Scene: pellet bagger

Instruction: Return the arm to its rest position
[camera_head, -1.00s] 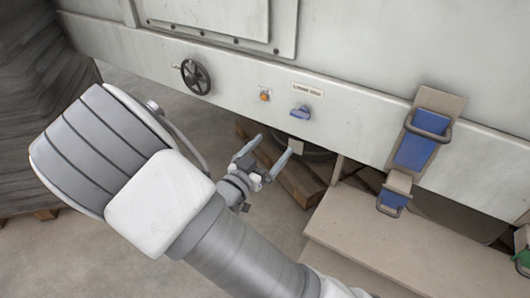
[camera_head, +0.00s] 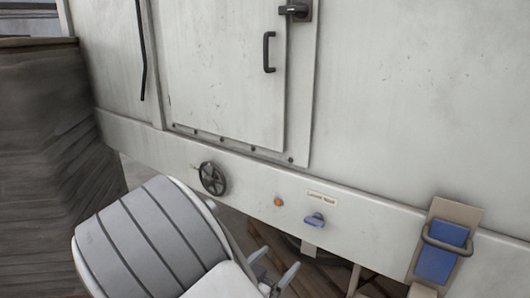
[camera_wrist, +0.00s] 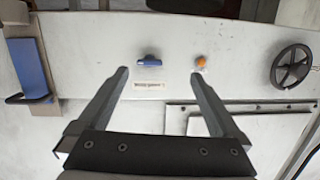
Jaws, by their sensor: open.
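My gripper (camera_head: 272,272) is at the bottom of the head view, below the machine's front rail, with part of my arm in front of it. In the wrist view my gripper (camera_wrist: 162,82) shows two fingers spread wide with nothing between them. Past the fingertips is the pale rail with a blue knob (camera_wrist: 149,60) and an orange button (camera_wrist: 201,62). The fingers appear apart from both, though the exact distance is unclear.
The white machine (camera_head: 400,110) fills the back, with a handled door (camera_head: 225,75). A black handwheel (camera_head: 212,178), the blue knob (camera_head: 314,220) and a blue latch (camera_head: 440,252) stand out from its rail. A dark wrapped stack (camera_head: 50,130) is at left.

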